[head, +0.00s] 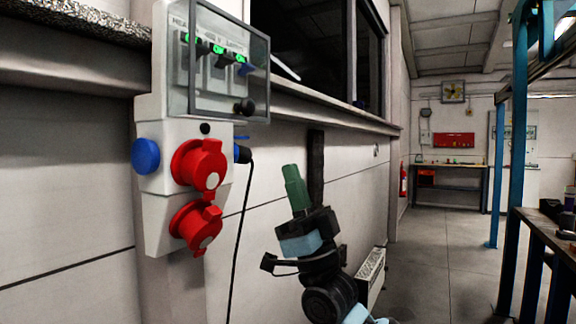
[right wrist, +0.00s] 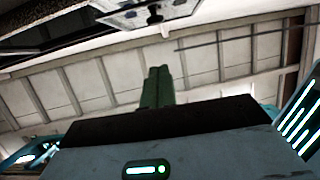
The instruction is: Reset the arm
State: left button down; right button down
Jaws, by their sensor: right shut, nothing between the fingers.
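My right arm rises from the bottom of the head view with its gripper (head: 293,182) pointing up. Its green fingers are together and hold nothing. The gripper is apart from the wall, to the right of the power box and below the window ledge. In the right wrist view the shut green fingers (right wrist: 158,84) point up toward the ceiling. My left gripper is in neither view.
A grey-white power box (head: 157,213) with red sockets (head: 199,166) is on the wall at left. A clear cover (head: 230,70) stands over its switches. A black cable (head: 240,230) hangs below. A radiator (head: 371,275) is low on the wall. Floor at right (head: 440,260) is clear.

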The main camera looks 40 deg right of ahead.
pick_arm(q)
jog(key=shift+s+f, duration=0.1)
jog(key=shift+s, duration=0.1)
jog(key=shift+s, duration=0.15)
